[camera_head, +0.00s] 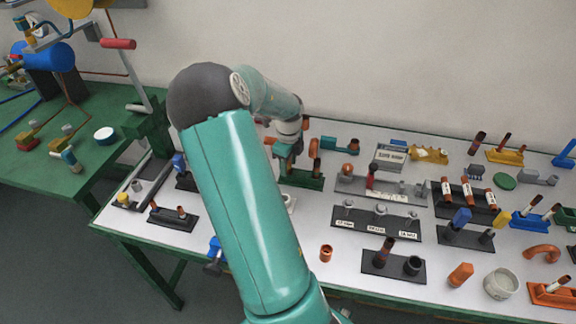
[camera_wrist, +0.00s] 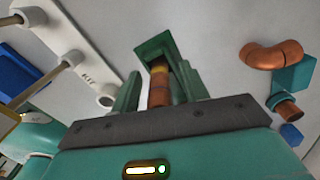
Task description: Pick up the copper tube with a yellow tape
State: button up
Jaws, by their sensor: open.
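The copper tube with a yellow tape band (camera_wrist: 159,88) shows in the wrist view, standing in a dark green holder (camera_wrist: 152,45). My gripper (camera_wrist: 157,92) is open, with a green finger on either side of the tube. Whether either finger touches the tube cannot be told. In the head view my gripper (camera_head: 288,157) is low over the green holder (camera_head: 302,180), and a copper tube (camera_head: 315,168) shows just right of it. The yellow tape cannot be made out there, and my arm hides part of the area.
A teal piece with a copper elbow (camera_head: 350,168) stands to the right; the elbow also shows in the wrist view (camera_wrist: 272,56). A grey labelled rack (camera_head: 380,192) with pegs is close by. Holders and tubes crowd the white table (camera_head: 330,285). A wall rises behind.

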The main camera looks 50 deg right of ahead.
jog(key=c, duration=0.9)
jog(key=shift+c, duration=0.2)
